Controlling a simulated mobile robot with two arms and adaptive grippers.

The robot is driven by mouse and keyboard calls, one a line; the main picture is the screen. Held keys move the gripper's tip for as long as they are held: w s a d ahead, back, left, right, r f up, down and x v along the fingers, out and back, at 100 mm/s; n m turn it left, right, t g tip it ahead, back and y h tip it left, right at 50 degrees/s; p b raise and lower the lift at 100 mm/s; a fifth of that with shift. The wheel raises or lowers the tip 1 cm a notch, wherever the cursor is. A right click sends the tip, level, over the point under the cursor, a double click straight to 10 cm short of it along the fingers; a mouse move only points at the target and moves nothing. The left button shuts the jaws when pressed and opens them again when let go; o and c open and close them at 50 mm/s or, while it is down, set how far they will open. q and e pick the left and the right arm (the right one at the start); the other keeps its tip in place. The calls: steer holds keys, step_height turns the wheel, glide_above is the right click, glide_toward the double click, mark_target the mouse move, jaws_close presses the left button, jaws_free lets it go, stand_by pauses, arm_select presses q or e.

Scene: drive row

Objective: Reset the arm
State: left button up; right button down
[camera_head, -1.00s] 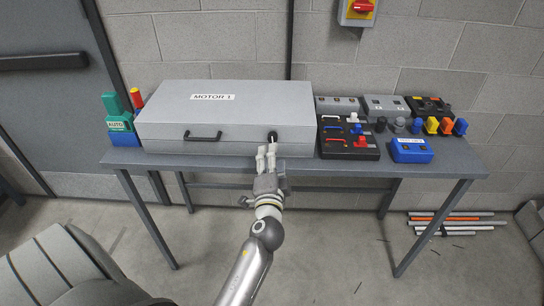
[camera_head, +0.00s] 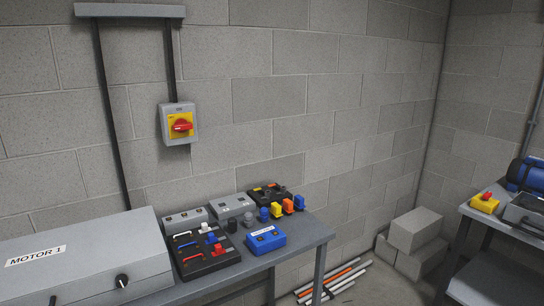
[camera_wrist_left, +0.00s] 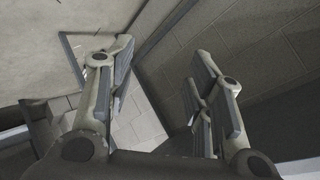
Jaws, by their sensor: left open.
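My left gripper (camera_wrist_left: 160,95) shows in the left wrist view with its fingers spread apart. It is open and nothing is between the fingers. Behind it are grey block surfaces and a pale surface. In the head view now, neither of my arms is visible. The grey MOTOR 1 box (camera_head: 80,262) stands at the lower left of the head view, with a black rotary knob (camera_head: 121,281) on its front. My right gripper is in no frame.
A red and yellow switch (camera_head: 180,124) is on the block wall. The table (camera_head: 308,238) holds a black tray (camera_head: 205,255), a blue box (camera_head: 265,239) and several grey and coloured parts. Rods (camera_head: 335,280) and concrete blocks (camera_head: 412,235) lie on the floor. Another bench (camera_head: 490,217) is at right.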

arm_select(q)
steer(key=s+d+f+n+g+h, duration=0.2)
steer(key=s+f+g, duration=0.2)
steer(key=s+f, duration=1.1)
steer(key=s+a+f+n+g, duration=0.1)
steer(key=s+f, duration=0.3)
steer(key=s, duration=0.7)
steer(key=s+a+f+n+g, duration=0.1)
steer(key=s+f+g, duration=0.3)
steer(key=s, duration=0.8)
steer(key=shift+s+f+n, duration=0.2)
steer(key=shift+s+n, duration=0.05)
steer(key=shift+n, duration=0.25)
steer(key=shift+a, duration=0.1)
